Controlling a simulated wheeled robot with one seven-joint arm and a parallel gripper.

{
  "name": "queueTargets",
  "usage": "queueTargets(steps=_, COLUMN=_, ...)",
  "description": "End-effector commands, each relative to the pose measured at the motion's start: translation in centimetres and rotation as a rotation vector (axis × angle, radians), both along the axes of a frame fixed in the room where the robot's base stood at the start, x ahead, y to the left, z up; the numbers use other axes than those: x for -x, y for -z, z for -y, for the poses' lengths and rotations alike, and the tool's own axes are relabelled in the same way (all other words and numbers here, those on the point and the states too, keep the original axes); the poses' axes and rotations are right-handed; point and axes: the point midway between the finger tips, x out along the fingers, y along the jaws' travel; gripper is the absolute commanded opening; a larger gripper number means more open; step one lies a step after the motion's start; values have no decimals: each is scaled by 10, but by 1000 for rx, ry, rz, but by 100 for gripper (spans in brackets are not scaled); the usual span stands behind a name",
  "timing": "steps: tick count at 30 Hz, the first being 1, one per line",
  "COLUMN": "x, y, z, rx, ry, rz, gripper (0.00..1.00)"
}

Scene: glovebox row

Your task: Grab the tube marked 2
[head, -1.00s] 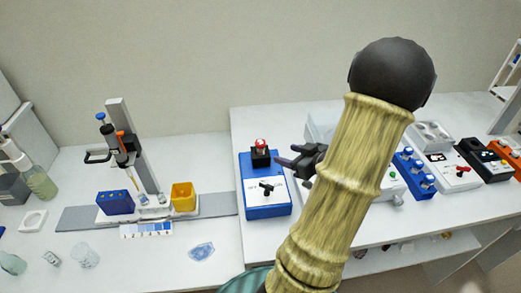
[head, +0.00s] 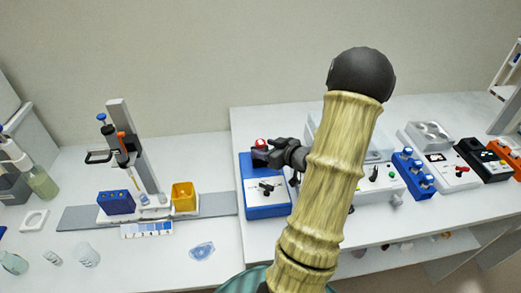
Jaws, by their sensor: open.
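My gripper (head: 259,155) is open, at the left end of my arm, over the back of a blue box with a white panel (head: 266,195). Its fingers are at a small black block with a red top (head: 260,142) on that box and partly cover it. I cannot tell whether the fingers touch it. No number 2 is readable on any tube. A blue rack (head: 116,203) stands at the left with small openings in its top; whether it holds tubes is too small to tell.
A pipette stand (head: 145,160) and a yellow bin (head: 184,197) stand on a grey rail at the left. Clear glassware (head: 86,255) is at the front left. Several devices, including a blue one (head: 413,175), line the right bench. The bench between rail and wall is clear.

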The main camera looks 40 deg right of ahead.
Motion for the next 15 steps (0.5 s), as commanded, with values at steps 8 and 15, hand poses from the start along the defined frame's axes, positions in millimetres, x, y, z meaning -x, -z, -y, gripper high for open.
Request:
queueTargets(steps=8, x=-33, y=11, z=0, rx=-3, ry=-3, rz=0, gripper=55)
queueTargets(steps=15, x=-48, y=18, z=-1, rx=0, ry=-1, rz=0, gripper=55)
